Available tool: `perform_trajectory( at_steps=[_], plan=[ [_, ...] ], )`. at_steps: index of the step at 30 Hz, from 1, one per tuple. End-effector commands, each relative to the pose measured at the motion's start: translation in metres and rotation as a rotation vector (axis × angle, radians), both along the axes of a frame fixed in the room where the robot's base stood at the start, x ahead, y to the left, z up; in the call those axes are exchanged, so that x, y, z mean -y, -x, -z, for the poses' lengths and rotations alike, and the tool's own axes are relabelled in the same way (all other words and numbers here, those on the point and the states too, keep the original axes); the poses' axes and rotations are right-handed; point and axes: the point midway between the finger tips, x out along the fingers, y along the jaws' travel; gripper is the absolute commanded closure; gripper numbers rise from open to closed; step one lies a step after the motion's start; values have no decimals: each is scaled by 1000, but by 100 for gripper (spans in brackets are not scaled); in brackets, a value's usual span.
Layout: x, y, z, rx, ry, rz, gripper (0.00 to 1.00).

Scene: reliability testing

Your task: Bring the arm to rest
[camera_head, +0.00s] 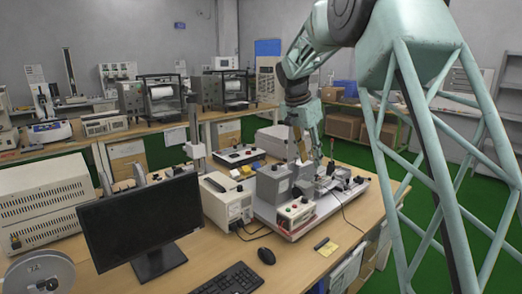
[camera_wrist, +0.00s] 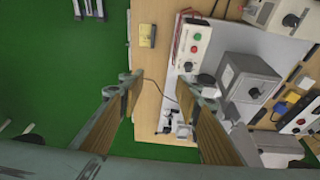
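My arm reaches over the wooden workbench (camera_head: 345,229) from the upper right in the head view. My gripper (camera_head: 308,158) points down close above the test equipment there. In the wrist view my gripper (camera_wrist: 163,108) has its two fingers well apart, with nothing between them. The left finger shows against the green floor and the bench edge. The right finger overlaps the white base plate (camera_wrist: 214,62) of the test rig. A small metal fixture (camera_wrist: 183,131) shows between and below the fingers; whether the gripper touches anything cannot be told.
A grey box (camera_wrist: 246,76) and a control box with buttons (camera_head: 296,212) stand beside my gripper. A monitor (camera_head: 139,222), keyboard (camera_head: 230,279) and mouse (camera_head: 266,256) occupy the bench's front left. A small yellow item (camera_head: 327,248) lies near the front. Green floor lies beyond the bench edge.

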Motion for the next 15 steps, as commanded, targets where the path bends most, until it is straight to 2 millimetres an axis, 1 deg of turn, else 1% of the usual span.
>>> perform_trajectory(
  at_steps=[1, 3, 8, 15],
  plan=[
    [2, 9, -8, -1, -2, -11, 69],
    [4, 20, -17, -3, -4, -27, 69],
    [8, 46, -35, -8, -10, -67, 69],
    [13, 87, -60, -16, -17, -127, 69]
  ],
)
